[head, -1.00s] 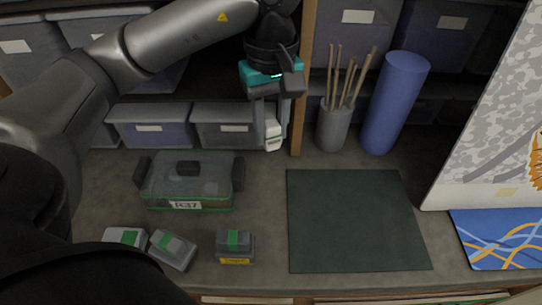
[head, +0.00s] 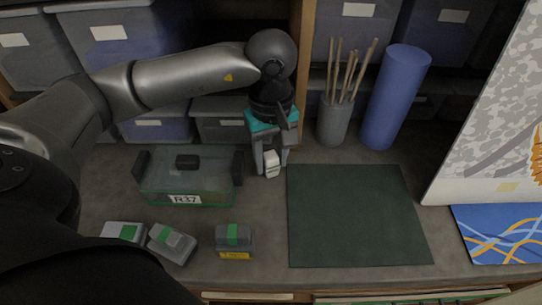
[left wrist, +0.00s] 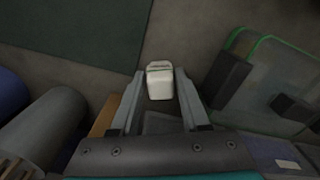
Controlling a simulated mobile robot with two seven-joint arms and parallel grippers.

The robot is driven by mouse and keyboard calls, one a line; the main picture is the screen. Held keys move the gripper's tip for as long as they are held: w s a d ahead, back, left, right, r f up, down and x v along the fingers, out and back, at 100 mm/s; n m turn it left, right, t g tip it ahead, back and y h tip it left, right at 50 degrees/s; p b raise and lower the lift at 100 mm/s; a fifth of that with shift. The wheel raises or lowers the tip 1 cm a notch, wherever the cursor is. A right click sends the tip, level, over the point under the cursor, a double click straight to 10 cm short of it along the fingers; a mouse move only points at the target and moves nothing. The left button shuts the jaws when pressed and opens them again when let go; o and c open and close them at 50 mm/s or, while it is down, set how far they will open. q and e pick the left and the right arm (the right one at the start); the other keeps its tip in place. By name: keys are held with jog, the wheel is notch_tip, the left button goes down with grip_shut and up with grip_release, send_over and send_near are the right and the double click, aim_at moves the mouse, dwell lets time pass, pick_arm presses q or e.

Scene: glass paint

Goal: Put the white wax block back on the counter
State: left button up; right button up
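My left gripper (head: 268,170) is shut on the white wax block (head: 271,163), which sticks out from between its fingertips. The block also shows between the fingers in the left wrist view (left wrist: 159,82). The gripper points down over the counter (head: 262,195), between the clear container and the dark green mat. I cannot tell whether the block touches the counter. My right gripper is not in view.
A clear lidded container (head: 187,188) labelled R37 stands just left of the gripper. The dark green mat (head: 355,215) lies to the right. Several grey blocks with green tops (head: 233,240) sit in front. A cup of sticks (head: 333,122) and a blue cylinder (head: 396,97) stand behind.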

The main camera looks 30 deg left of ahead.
aim_at(271, 155)
pick_arm(q)
jog(key=shift+o, duration=1.2)
jog(key=shift+r, duration=0.15)
notch_tip(271, 155, up, 12)
jog(key=p, duration=0.1)
